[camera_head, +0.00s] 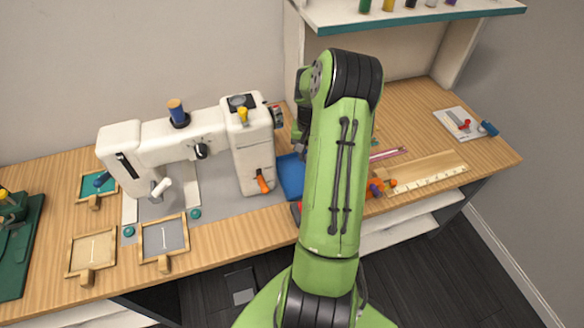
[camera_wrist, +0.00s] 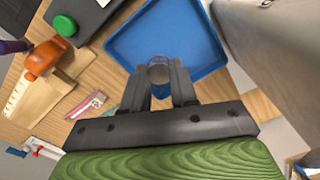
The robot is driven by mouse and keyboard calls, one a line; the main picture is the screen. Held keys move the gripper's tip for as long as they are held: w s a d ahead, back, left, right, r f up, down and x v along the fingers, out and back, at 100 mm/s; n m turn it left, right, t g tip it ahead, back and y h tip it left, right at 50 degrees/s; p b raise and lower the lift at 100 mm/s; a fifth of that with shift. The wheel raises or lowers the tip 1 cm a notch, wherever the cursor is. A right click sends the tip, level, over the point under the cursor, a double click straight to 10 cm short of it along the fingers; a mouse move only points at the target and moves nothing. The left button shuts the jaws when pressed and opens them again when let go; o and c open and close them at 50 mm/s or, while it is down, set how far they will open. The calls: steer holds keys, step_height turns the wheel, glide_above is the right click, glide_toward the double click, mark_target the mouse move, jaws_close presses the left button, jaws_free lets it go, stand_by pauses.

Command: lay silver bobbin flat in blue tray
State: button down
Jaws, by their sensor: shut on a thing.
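The blue tray (camera_head: 288,178) lies on the table just right of the sewing machine, partly hidden behind my arm. In the wrist view the blue tray (camera_wrist: 207,55) fills the upper middle and looks empty where it shows. My gripper (camera_wrist: 159,78) is shut on the silver bobbin (camera_wrist: 158,70), a small round grey piece between the fingertips, seen over the tray's near part. Its height above the tray floor is hard to tell. In the head view the gripper and bobbin are hidden behind my green arm.
The white sewing machine (camera_head: 180,145) stands close left of the tray. An orange-handled tool (camera_wrist: 42,59) and a green round knob (camera_wrist: 64,25) lie left in the wrist view. A ruler (camera_head: 428,180) lies on the right. A shelf (camera_head: 410,14) overhangs the back.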

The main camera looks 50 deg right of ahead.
steer(key=f, duration=0.3)
steer(key=f+b, duration=0.1)
steer(key=f, duration=0.6)
steer(key=shift+s+b, duration=0.25)
steer(key=shift+b, duration=0.15)
steer(key=c, duration=0.9)
jaws_free()
steer(key=shift+r, duration=0.15)
step_height(320, 180, up, 12)
steer(key=shift+r+p, duration=0.1)
steer(key=shift+p, duration=1.1)
